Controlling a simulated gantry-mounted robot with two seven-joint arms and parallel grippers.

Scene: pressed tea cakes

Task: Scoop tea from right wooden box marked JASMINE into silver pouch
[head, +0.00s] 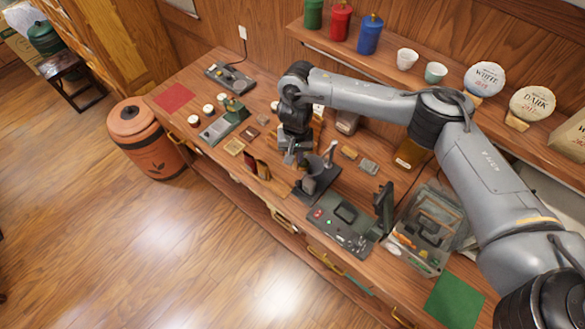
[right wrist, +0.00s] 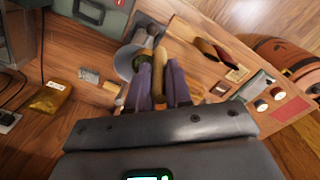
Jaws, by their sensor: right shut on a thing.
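My right gripper (head: 291,157) is over the middle of the counter in the head view. In the right wrist view its fingers (right wrist: 158,88) are shut on a wooden handle (right wrist: 158,62); what the handle's far end carries is not clear. A dark grey stand with a round cup (head: 315,172) is just right of the gripper; a grey round pan (right wrist: 128,62) shows beyond the fingers in the right wrist view. I cannot make out a box marked JASMINE or a silver pouch. Dark red upright packets (head: 257,168) stand left of the gripper. My left gripper is out of view.
A sealing machine with a dark lid (head: 345,222) and a clear case (head: 425,230) stand right of the gripper. A red mat (head: 174,97) and a green mat (head: 453,303) lie at the counter's ends. An orange bin (head: 148,140) is on the floor.

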